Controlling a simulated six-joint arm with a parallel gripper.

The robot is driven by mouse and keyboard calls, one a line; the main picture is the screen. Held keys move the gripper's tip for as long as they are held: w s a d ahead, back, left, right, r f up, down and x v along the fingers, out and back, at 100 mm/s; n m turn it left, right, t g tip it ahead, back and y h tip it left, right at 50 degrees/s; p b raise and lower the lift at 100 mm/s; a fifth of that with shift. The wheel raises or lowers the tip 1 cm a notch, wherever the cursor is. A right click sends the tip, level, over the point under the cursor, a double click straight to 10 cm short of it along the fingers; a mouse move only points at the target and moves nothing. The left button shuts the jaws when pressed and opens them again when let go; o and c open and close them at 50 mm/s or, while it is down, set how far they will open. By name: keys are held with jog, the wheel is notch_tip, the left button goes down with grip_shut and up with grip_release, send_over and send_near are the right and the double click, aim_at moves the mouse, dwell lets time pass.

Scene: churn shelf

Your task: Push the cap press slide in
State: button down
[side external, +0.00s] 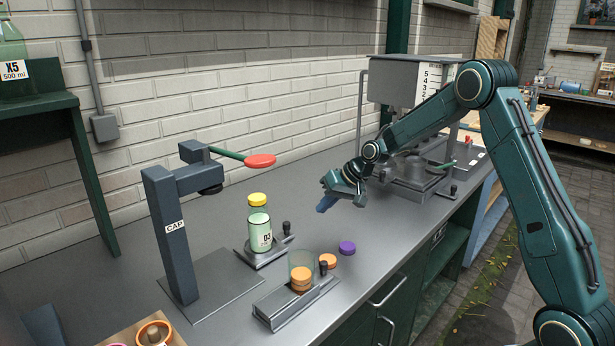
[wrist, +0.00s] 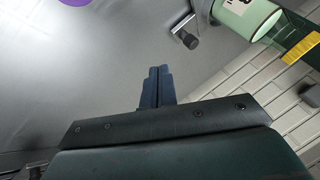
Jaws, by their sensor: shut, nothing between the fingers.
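The cap press (side external: 172,235) is a dark blue-grey column marked CAP, with a green lever ending in a red grip (side external: 260,161). Right of its head, a low grey slide (side external: 262,257) with a black knob (side external: 286,228) carries pale green bottle B3 (side external: 259,229) with a yellow cap (side external: 257,199). My gripper (side external: 324,206) is shut and empty, above the bench to the right of this slide, apart from it. In the wrist view, my shut blue fingers (wrist: 158,72) point toward the knob (wrist: 189,40), with a gap between. The bottle (wrist: 245,18) shows at upper right.
Nearer, a second grey block (side external: 290,308) holds a clear tube of orange caps (side external: 301,279) and a black knob (side external: 323,268). Loose orange (side external: 328,260) and purple (side external: 347,248) caps lie beside it. A filling machine (side external: 412,85) stands behind my gripper. The bench between slide and gripper is clear.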

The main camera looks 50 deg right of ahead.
aim_at(264, 239)
jog(key=x, duration=0.5)
jog(key=shift+f, duration=0.1)
jog(key=shift+w+a, duration=0.3)
jog(key=shift+a, duration=0.2)
jog(key=shift+w+a, duration=0.25)
jog(key=shift+a, duration=0.3)
jog(key=shift+w+a, duration=0.45)
jog(key=shift+a, duration=0.35)
jog(key=a, duration=1.2)
jog(key=shift+a, duration=0.35)
jog(key=shift+a, duration=0.1)
jog(key=shift+s+f, duration=0.1)
